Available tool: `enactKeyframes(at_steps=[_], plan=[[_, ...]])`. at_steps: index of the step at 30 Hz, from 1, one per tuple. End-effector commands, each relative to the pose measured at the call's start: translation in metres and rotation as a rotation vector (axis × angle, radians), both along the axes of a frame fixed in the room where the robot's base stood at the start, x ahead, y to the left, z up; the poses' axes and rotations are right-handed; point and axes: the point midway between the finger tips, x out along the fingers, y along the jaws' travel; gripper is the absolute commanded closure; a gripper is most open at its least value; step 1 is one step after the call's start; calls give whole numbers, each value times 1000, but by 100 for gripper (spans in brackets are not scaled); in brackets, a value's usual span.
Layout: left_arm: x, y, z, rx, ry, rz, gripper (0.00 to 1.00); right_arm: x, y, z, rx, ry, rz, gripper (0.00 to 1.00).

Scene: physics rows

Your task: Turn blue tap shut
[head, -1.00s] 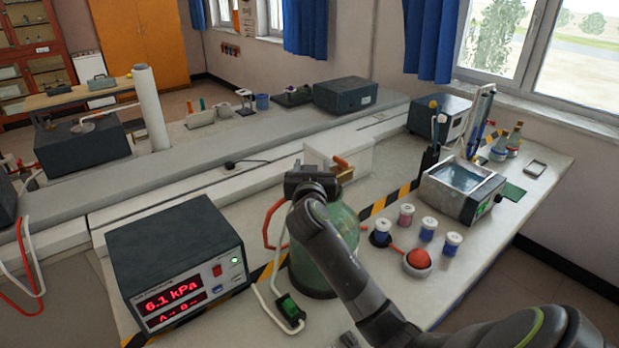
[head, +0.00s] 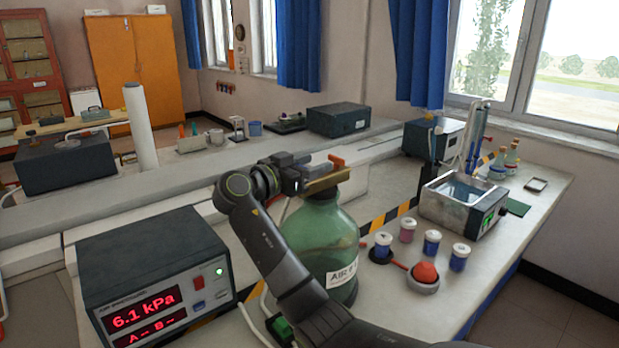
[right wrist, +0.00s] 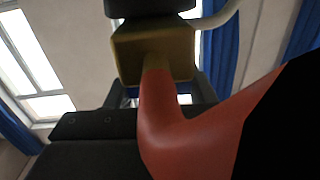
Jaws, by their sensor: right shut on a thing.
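A green glass bottle (head: 325,235) labelled "AIR" stands on the bench, with a brass block (head: 327,181) on top. An orange-red tap handle (head: 336,160) sits on the block's far side. My right gripper (head: 294,174) reaches the block's left end and is shut on a small part there. My left gripper is not in view.
A pressure meter (head: 150,270) reading 6.1 kPa stands at the front left. A red bulb in a white dish (head: 424,285), several small jars (head: 432,243) and a metal water bath (head: 462,205) stand to the right. A white bin is behind the bottle.

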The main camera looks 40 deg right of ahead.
Motion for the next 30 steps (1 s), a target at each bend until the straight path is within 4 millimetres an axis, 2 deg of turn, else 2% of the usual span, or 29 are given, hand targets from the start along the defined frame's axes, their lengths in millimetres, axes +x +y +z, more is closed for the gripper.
enactKeyframes(at_steps=[1, 6, 21, 22, 26, 30], plan=[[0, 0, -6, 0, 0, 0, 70, 0, 0, -3, 0, 3, -18, 74], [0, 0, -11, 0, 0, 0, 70, -1, 0, -2, 0, 4, -60, 74], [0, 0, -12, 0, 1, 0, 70, -1, 0, -1, 0, 5, -75, 74], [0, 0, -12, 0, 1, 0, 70, -1, 0, -1, 0, 5, -75, 48], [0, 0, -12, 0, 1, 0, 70, -1, 0, -1, 1, 4, -75, 31], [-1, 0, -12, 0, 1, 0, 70, -1, 0, 0, 0, 3, -74, 29]])
